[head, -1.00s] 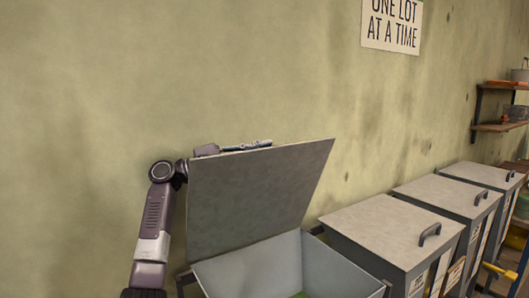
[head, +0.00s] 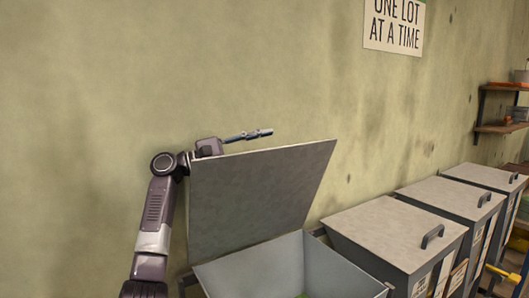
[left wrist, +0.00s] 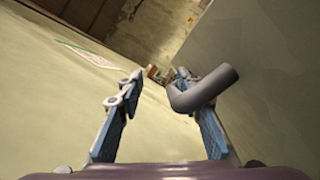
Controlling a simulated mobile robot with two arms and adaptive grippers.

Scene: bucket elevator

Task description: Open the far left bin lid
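The far left bin (head: 342,270) stands with its grey lid (head: 255,198) raised steeply, and its pale inside shows. My left gripper (head: 262,133) is above and behind the lid's top edge, with its fingers pointing right. In the left wrist view its two fingers (left wrist: 160,74) are apart. The dark lid handle (left wrist: 205,88) shows beside the right-hand finger and partly covers it. The fingers are not closed around the handle; I cannot tell whether they touch it. The lid (left wrist: 265,75) fills the right of that view. My right gripper is not in view.
Several more bins with shut lids (head: 395,230) and dark handles stand in a row to the right. The wall (head: 120,80) is close behind the lid and my left arm. A sign (head: 395,27) hangs on it, and shelves (head: 500,128) are at the far right.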

